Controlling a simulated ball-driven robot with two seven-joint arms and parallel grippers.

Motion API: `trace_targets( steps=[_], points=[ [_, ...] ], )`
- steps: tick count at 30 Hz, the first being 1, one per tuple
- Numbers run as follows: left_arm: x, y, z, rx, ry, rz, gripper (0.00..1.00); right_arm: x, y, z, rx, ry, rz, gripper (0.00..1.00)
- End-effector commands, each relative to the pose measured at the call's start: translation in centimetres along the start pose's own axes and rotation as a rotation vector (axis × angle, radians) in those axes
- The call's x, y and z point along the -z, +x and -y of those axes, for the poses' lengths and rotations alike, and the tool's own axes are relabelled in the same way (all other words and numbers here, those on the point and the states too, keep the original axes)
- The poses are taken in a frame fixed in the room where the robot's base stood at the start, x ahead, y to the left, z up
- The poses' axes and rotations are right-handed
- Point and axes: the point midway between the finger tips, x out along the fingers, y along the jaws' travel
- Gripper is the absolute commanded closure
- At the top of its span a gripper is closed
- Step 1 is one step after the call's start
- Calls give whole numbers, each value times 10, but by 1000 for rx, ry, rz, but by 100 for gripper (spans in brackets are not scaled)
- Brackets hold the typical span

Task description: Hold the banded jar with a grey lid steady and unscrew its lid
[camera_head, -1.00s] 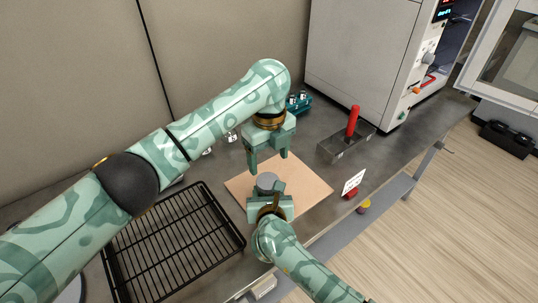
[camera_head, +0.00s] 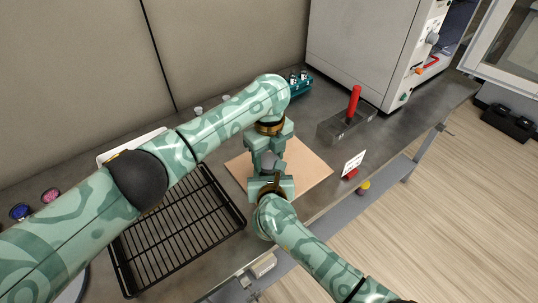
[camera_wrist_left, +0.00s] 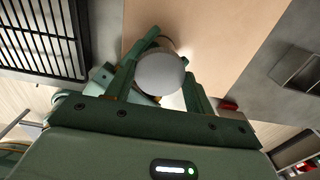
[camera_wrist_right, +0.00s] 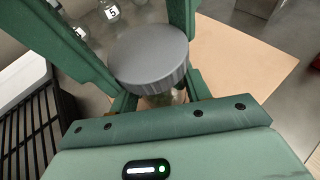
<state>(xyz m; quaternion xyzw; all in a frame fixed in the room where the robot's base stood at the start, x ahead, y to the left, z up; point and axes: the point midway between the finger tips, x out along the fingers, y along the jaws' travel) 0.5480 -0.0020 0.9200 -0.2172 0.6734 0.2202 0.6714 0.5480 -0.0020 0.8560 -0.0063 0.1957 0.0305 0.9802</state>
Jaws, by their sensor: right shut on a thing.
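The jar stands upright on the tan mat (camera_head: 308,170). Its round grey lid (camera_head: 268,160) shows large in the left wrist view (camera_wrist_left: 160,73) and in the right wrist view (camera_wrist_right: 150,55). A little of the clear jar body (camera_wrist_right: 165,98) shows under the lid; its band is hidden. My right gripper (camera_head: 269,175) is shut on the jar body, low and from the front. My left gripper (camera_head: 267,157) points down from above, open, with one finger on each side of the lid and a gap visible beside it.
A black wire rack (camera_head: 180,235) lies left of the mat. A grey block (camera_head: 345,127) with a red handle (camera_head: 354,100) stands behind right. A small white card (camera_head: 353,163) is at the front edge. A large grey machine (camera_head: 365,50) fills the back right.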

Motion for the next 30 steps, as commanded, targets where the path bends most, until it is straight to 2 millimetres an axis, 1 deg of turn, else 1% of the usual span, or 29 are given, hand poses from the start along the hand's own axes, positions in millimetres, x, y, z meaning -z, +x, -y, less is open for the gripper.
trace_targets(
  steps=[2, 3, 9, 30],
  points=[
    [1, -1, 2, 5, -17, -1, 74, 0, -1, -4, -7, -2, 2, 100],
    [1, -1, 2, 5, -55, -1, 74, 0, -1, -4, -8, -2, 2, 100],
    [1, -2, 3, 8, -362, -2, 74, 0, -2, -5, -10, -3, 2, 100],
    [1, -4, 3, 8, -362, -2, 74, 0, -3, -7, -14, -3, 2, 100]
  ],
)
